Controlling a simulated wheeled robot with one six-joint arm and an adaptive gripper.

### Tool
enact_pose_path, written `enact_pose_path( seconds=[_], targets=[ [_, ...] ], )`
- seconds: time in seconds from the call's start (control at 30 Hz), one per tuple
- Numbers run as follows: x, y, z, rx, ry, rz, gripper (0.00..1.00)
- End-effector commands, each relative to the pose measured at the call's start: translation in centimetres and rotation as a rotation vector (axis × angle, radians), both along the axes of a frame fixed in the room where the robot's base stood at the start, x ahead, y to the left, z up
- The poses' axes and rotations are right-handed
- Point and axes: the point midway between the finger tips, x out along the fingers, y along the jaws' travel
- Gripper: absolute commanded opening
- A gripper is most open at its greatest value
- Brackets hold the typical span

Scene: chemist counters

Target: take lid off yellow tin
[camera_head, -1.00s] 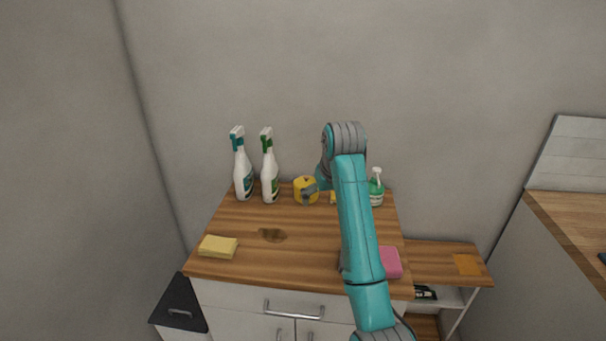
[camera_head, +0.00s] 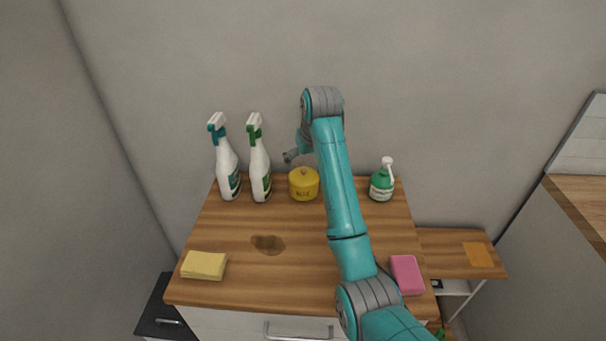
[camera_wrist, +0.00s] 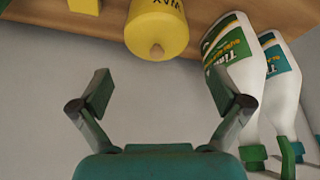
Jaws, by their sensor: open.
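The yellow tin (camera_head: 304,190) stands upright at the back of the wooden counter, with dark lettering on its side. Its yellow lid (camera_head: 303,177) with a small knob is on top. In the wrist view the tin (camera_wrist: 157,22) appears upside down at the top, its lid knob (camera_wrist: 157,50) pointing toward my gripper. My gripper (camera_wrist: 159,86) is open and empty, with the knob beyond and roughly between the fingertips, not touching. In the head view my gripper (camera_head: 291,156) is partly hidden by my arm, above the tin and slightly left.
Two spray bottles (camera_head: 227,168) (camera_head: 260,170) stand left of the tin. A green pump bottle (camera_head: 382,183) stands right. A yellow sponge (camera_head: 204,265), a brown stain (camera_head: 268,244) and a pink sponge (camera_head: 407,274) are nearer the front. Another yellow object (camera_wrist: 84,6) shows beside the tin.

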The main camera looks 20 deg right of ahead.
Motion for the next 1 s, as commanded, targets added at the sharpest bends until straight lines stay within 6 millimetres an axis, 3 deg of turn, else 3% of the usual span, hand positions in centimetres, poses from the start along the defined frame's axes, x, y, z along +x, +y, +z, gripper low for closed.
enact_pose_path(
  seconds=[0.6,0.9,1.0],
  targets=[
    [2.8,-0.3,-5.6,0.000,0.002,0.000,1.00],
    [3.0,-0.3,-6.0,0.000,0.000,0.000,1.00],
    [3.0,-0.3,-6.0,0.000,0.000,0.000,0.78]
  ],
)
